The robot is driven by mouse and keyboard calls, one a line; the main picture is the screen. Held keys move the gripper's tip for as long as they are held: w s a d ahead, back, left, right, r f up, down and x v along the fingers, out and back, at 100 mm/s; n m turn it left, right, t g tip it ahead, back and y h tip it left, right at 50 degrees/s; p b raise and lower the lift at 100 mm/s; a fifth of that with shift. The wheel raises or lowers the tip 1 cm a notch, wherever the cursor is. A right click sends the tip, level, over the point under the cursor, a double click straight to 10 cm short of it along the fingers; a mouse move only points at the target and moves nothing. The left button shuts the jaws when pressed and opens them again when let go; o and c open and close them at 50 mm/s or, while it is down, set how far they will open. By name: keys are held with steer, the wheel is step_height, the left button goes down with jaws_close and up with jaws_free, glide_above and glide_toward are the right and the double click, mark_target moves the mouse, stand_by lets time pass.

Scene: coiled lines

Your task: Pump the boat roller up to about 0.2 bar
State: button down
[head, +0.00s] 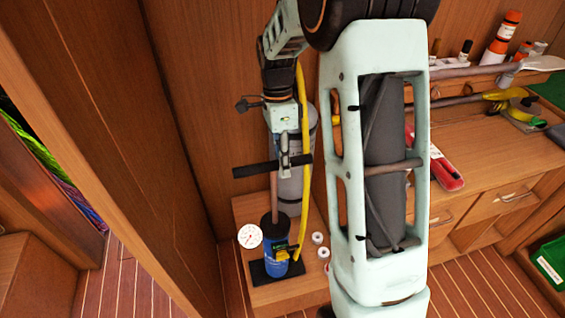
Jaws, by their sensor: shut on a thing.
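A blue hand pump (275,232) stands upright on a black foot plate (262,272), on a low wooden step. Its rod is drawn up, with a black crossbar handle (250,171) at the top. My gripper (284,160) is shut on the middle of this handle. A white round gauge (249,236) is beside the pump; its reading is too small to tell. A yellow hose (304,130) rises from the pump's base, past my gripper. A grey cylinder (311,135) stands behind my gripper, partly hidden; it may be the boat roller.
Two small white-topped round things (318,238) lie on the wooden step (290,293) right of the pump. A wooden wall is close behind and left. A workbench (480,165) with tools is at right, partly behind my arm. A green-lined bin (549,264) is at far right.

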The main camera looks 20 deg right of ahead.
steer(key=shift+f, duration=0.1)
steer(key=b, duration=1.1)
glide_above(283, 223)
steer(key=f, duration=2)
steer(key=shift+w+f, duration=0.25)
steer(key=shift+w, duration=0.15)
steer(key=c, duration=1.8)
jaws_free()
steer(key=shift+w+f, duration=0.1)
steer(key=shift+o, duration=0.2)
step_height(283, 223, up, 12)
steer(key=w, duration=0.2)
steer(key=shift+w, duration=0.15)
